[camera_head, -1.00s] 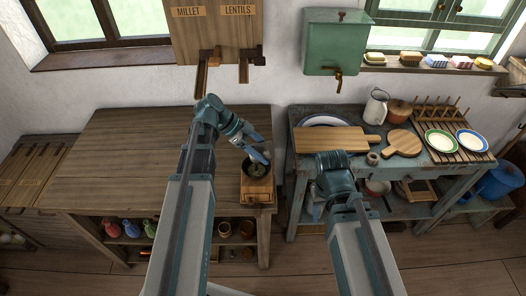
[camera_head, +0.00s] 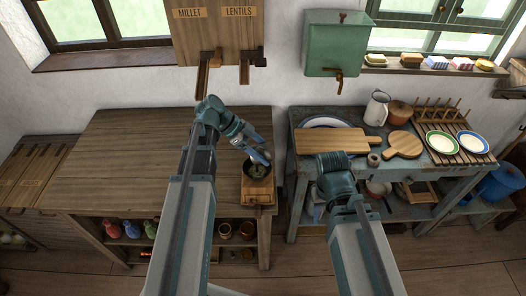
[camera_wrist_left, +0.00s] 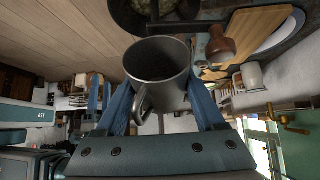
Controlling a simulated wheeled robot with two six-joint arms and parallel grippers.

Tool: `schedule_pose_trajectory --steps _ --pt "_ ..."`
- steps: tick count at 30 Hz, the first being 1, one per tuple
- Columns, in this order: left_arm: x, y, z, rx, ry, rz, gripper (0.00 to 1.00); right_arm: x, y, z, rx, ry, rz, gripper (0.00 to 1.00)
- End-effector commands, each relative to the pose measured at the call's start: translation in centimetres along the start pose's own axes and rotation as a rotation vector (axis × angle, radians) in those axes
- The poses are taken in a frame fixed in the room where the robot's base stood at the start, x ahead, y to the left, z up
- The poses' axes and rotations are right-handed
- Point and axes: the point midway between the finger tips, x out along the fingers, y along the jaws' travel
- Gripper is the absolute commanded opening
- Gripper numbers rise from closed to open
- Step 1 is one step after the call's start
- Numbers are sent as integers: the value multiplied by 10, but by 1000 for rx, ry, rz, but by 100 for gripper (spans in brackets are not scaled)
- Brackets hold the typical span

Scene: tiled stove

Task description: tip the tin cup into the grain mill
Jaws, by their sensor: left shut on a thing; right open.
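My left gripper (camera_head: 260,156) is over the grain mill, a wooden box (camera_head: 257,191) with a round dark hopper (camera_head: 256,172), near the right end of the wooden counter. In the left wrist view, its blue fingers (camera_wrist_left: 163,104) are shut on the grey tin cup (camera_wrist_left: 158,78), one on each side. The cup's dark mouth faces toward the hopper, and its inside looks empty. The hopper (camera_wrist_left: 118,12) holds pale greenish grain at the top of that view. The mill's crank knob (camera_wrist_left: 222,45) is beside it. My right arm ends over the blue table; its gripper is hidden.
The blue worktable (camera_head: 290,128) on the right bears a cutting board (camera_head: 330,141), a round board (camera_head: 404,143), a white jug (camera_head: 376,108) and a plate rack. A gap separates it from the wooden counter (camera_head: 150,150), whose top is clear to the left.

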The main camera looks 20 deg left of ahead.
Motion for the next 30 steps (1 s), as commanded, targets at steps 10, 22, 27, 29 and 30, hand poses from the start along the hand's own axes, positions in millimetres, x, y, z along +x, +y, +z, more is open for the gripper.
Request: schedule_pose_trajectory --steps 10,22,27,29,30 --pt "0 0 0 0 0 0 3 0 0 0 0 0 0 50" --pt "-9 0 -9 0 0 0 3 -13 1 1 0 0 0 50" --pt "-22 0 -21 0 0 0 3 -30 3 2 -1 0 0 50" --pt "-26 0 -24 0 0 0 3 -36 3 2 -1 0 0 50" --pt "-29 1 -27 0 0 0 3 -39 4 2 -1 0 0 50"
